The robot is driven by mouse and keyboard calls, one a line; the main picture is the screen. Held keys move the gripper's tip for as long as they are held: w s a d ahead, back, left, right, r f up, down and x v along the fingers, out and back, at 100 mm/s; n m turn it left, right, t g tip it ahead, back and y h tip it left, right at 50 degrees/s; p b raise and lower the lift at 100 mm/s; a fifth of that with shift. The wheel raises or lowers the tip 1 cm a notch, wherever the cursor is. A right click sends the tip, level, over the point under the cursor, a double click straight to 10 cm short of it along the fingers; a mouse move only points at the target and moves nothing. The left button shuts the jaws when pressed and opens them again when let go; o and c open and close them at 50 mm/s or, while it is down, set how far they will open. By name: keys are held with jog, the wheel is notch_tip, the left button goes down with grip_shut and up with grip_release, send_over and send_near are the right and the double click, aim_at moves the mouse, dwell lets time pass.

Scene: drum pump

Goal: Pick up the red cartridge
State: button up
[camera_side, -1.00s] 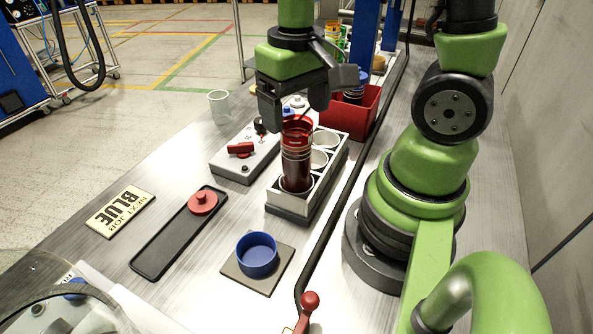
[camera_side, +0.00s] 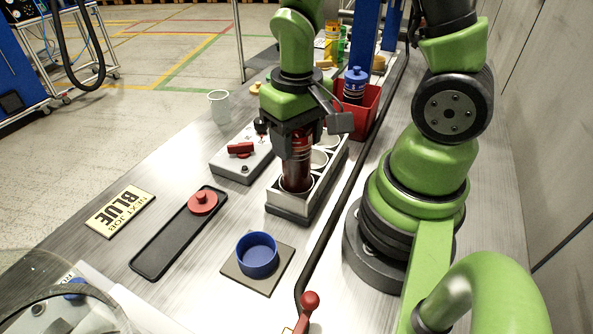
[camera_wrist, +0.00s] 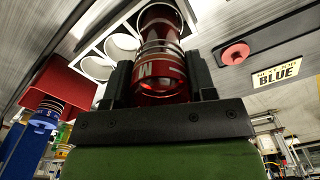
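The red cartridge (camera_side: 297,172) stands upright in the front hole of the rack (camera_side: 322,190). My gripper (camera_side: 292,145) is lowered over its top, with the fingers on either side of it. In the wrist view the red cartridge (camera_wrist: 160,60) sits between the two fingers of my gripper (camera_wrist: 160,82). A narrow gap seems to show beside it, but whether the fingers touch it is unclear. The cartridge's lower end is hidden in the rack.
A red bin (camera_side: 362,108) holding a blue-capped cartridge (camera_side: 355,82) stands behind the rack. A grey box with a red switch (camera_side: 241,150) is on the left. In front are a black tray (camera_side: 175,235) with a red knobbed disc (camera_side: 203,202), and a blue cup (camera_side: 257,254).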

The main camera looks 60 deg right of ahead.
jog(key=c, duration=0.5)
